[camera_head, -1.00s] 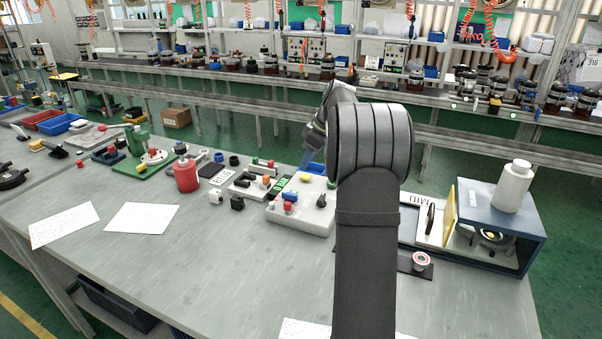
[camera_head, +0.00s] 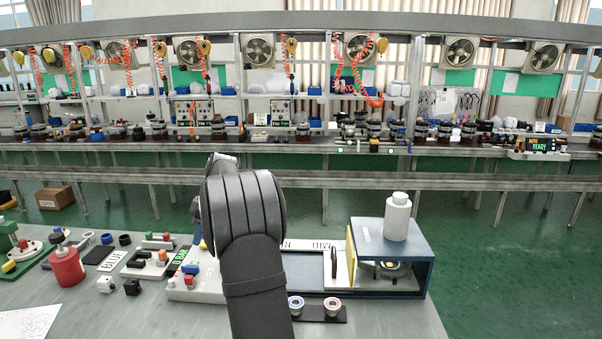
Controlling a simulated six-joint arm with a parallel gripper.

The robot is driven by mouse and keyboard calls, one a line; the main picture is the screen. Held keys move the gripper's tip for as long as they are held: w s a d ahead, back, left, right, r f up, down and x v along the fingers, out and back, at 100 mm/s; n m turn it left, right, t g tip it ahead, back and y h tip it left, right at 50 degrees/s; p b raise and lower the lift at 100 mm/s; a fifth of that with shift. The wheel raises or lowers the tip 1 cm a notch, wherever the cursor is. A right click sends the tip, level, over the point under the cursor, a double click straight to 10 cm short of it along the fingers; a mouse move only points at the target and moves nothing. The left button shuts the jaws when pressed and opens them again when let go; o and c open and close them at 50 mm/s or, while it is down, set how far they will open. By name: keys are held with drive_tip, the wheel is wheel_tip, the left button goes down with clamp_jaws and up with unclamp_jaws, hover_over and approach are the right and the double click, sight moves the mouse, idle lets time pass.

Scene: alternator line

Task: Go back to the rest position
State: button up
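My arm (camera_head: 250,265) rises from the bottom of the picture over the bench. Its rounded dark grey joint (camera_head: 245,208) stands in the middle. The far part of the arm lies behind this joint, and my gripper is hidden there, so I cannot see its fingers or whether it holds anything.
The bench (camera_head: 385,322) has a blue open-sided box (camera_head: 418,250) with a white bottle (camera_head: 397,217) on top, right of my arm. Two small rings (camera_head: 332,304) lie on a dark strip. A red canister (camera_head: 66,265) and small fixtures stand at left. Green floor lies beyond.

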sight(191, 265)
drive_tip(key=x, duration=1.2)
drive_tip(key=shift+a+f, duration=0.2)
drive_tip(key=shift+f, duration=0.1)
